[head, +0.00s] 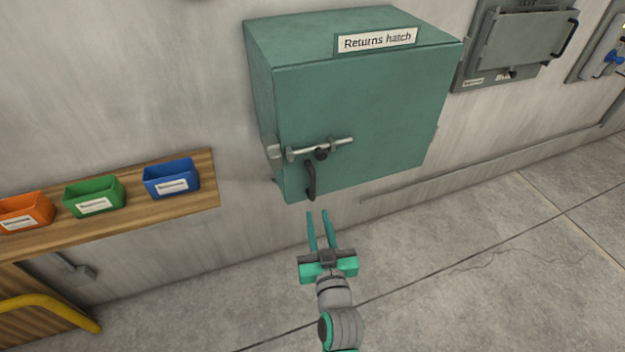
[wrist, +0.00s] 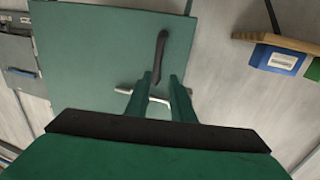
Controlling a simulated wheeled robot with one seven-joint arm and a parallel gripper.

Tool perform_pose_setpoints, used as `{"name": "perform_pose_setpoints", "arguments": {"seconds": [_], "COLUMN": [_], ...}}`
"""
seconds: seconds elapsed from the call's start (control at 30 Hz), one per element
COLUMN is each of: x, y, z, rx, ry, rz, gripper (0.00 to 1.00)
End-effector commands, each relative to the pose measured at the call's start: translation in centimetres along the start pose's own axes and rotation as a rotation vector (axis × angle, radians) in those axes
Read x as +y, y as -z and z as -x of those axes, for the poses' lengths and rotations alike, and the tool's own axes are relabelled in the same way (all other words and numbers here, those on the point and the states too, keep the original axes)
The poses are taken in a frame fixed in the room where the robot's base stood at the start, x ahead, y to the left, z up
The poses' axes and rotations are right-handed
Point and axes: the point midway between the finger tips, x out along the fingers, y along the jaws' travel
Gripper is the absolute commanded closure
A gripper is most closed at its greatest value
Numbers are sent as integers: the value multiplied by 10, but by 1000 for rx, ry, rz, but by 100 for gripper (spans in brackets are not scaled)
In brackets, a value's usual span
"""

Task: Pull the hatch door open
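The green Returns hatch (head: 375,105) is a box on the wall, and its front door looks closed. A dark curved handle (head: 311,181) sits upright at the door's lower left; it also shows in the wrist view (wrist: 161,45). A silver bolt (head: 338,144) with a dark knob (head: 321,154) lies across the door above the handle. A metal keeper (head: 273,148) is at the box's left edge; I cannot tell whether the bolt enters it. My gripper (head: 317,212) is open and empty, just below the handle in the head view. In the wrist view its fingers (wrist: 161,77) partly cover the bolt.
A wooden shelf (head: 205,195) on the left wall holds an orange bin (head: 25,211), a green bin (head: 94,196) and a blue bin (head: 171,179). A grey wall box (head: 515,40) is at the upper right. A yellow rail (head: 50,307) is at lower left. The floor at right is clear.

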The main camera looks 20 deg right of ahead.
Motion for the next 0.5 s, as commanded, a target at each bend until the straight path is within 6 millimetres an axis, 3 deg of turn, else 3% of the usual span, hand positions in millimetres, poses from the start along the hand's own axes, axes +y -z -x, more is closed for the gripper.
{"name": "perform_pose_setpoints", "arguments": {"seconds": [0.17, 0.37, 0.5], "x": [6, 6, 6], "y": [19, 21, 21], "z": [-16, -29, -50], "rx": [18, 19, 19], "ry": [4, 7, 7], "rz": [-2, -3, -2], "gripper": [78, 78, 78]}}
